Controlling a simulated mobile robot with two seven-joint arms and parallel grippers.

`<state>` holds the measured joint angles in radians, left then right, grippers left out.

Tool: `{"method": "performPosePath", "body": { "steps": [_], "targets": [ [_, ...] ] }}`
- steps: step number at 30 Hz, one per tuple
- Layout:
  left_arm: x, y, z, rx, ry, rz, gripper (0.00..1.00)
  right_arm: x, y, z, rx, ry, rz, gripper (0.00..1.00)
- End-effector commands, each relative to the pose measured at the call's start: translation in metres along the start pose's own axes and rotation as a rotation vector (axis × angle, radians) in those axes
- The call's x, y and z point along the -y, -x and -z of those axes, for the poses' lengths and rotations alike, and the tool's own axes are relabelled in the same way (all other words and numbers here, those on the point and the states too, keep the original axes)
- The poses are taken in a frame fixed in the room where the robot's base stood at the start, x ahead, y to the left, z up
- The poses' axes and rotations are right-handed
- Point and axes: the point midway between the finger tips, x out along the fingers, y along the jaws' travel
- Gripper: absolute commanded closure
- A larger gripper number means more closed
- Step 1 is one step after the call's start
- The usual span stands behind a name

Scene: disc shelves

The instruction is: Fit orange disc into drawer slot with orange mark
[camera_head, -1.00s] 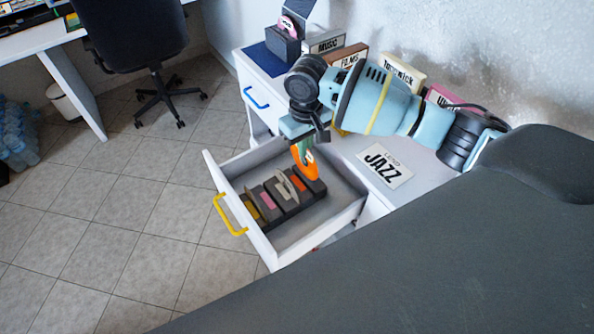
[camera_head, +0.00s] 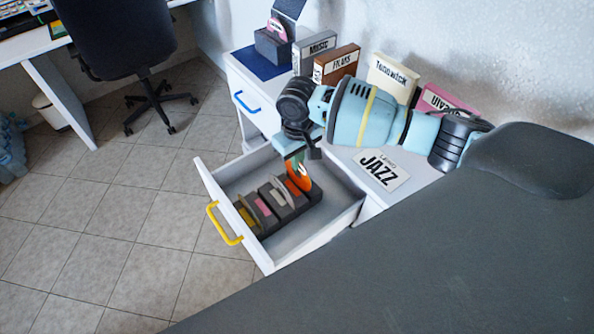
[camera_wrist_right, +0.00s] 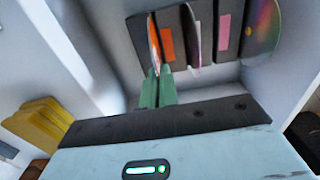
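The orange disc (camera_head: 302,179) stands on edge at the right end of the dark slotted rack in the open drawer. My right gripper (camera_head: 295,162) is above the rack, its green fingers closed on the disc's upper edge. In the right wrist view the disc (camera_wrist_right: 153,44) appears nearly edge-on, beside the orange mark (camera_wrist_right: 166,44), and the green fingertips (camera_wrist_right: 157,78) meet its near edge. The disc's lower edge is at the rack; how deep it sits in the slot is hidden. My left gripper is not in view.
The white drawer (camera_head: 233,210) with a yellow handle (camera_head: 222,224) is pulled out. Other discs stand in the rack by pink (camera_head: 263,208) and yellow marks. Several labelled boxes and a JAZZ card (camera_head: 381,169) are on the cabinet top. Floor is clear in front.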

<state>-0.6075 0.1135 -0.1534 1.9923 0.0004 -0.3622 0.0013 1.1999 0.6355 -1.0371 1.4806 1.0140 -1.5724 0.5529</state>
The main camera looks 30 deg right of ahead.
Motion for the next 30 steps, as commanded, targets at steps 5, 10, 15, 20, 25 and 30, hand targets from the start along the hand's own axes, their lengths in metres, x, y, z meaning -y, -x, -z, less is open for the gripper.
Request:
{"method": "performPosePath", "body": {
  "steps": [5,10,15,20,25,30],
  "targets": [
    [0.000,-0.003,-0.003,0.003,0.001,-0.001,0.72,0.000,-0.029,-0.002,0.005,-0.001,-0.001,1.00],
    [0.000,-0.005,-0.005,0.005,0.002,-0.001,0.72,0.000,-0.047,-0.001,0.004,0.000,-0.001,1.00],
    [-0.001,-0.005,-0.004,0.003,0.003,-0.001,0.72,0.000,-0.048,0.000,0.000,0.000,0.000,1.00],
    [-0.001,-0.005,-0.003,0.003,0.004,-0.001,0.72,0.000,-0.048,-0.001,0.000,0.000,0.000,1.00],
    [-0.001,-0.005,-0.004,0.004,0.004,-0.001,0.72,0.001,-0.051,-0.001,0.001,0.001,0.001,0.93],
    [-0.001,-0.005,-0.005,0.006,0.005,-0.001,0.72,0.000,-0.051,-0.001,0.001,0.001,0.000,0.77]
  ]
}}
